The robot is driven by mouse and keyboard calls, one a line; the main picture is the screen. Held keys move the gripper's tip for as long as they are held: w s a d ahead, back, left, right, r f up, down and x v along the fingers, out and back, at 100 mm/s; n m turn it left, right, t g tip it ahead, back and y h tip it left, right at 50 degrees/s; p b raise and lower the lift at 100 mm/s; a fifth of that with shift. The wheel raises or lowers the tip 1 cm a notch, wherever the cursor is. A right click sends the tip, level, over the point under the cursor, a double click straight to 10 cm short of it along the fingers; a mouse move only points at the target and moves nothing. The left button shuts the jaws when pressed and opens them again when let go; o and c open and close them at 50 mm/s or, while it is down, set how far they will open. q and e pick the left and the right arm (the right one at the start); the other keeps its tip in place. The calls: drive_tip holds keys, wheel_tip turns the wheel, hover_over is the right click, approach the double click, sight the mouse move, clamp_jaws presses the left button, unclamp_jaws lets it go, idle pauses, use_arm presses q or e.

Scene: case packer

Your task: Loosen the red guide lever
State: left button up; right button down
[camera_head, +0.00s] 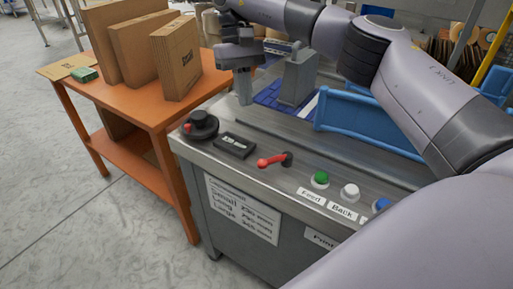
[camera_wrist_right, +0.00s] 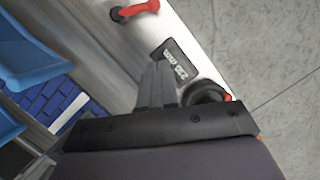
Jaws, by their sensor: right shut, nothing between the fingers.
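The red guide lever (camera_head: 272,161) lies on the steel machine top, with its red handle pointing left from a dark pivot. In the wrist view the lever (camera_wrist_right: 138,9) shows at the top edge, apart from my fingers. My right gripper (camera_head: 244,98) points down above the back left of the machine top, behind the black knob, and is away from the lever. Its fingers (camera_wrist_right: 157,84) are together with nothing between them. My left gripper is not in the head view.
A black knob with a red grip (camera_head: 201,125) and a small dark display (camera_head: 235,145) sit left of the lever. Green (camera_head: 320,178), white (camera_head: 349,191) and blue buttons are to the right. A blue guide rail (camera_head: 370,120) stands behind. An orange table (camera_head: 150,105) holds cartons.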

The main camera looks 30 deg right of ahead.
drive_tip(key=x, duration=0.3)
drive_tip(key=d+b+x, duration=0.1)
drive_tip(key=x, duration=0.2)
drive_tip(key=b+x, duration=0.1)
drive_tip(key=x, duration=0.2)
drive_tip(key=shift+s+d+f, duration=0.15)
drive_tip(key=shift+s+f, duration=0.1)
drive_tip(key=shift+s, duration=0.05)
drive_tip(key=shift+s+r, duration=0.15)
drive_tip(key=shift+s, duration=0.15)
drive_tip(key=shift+s+a+f, duration=0.1)
drive_tip(key=shift+s+f, duration=0.05)
drive_tip(key=shift+s, duration=0.6)
drive_tip(key=shift+s+a+f, duration=0.1)
drive_tip(key=shift+s+a, duration=0.05)
drive_tip(key=shift+s, duration=0.6)
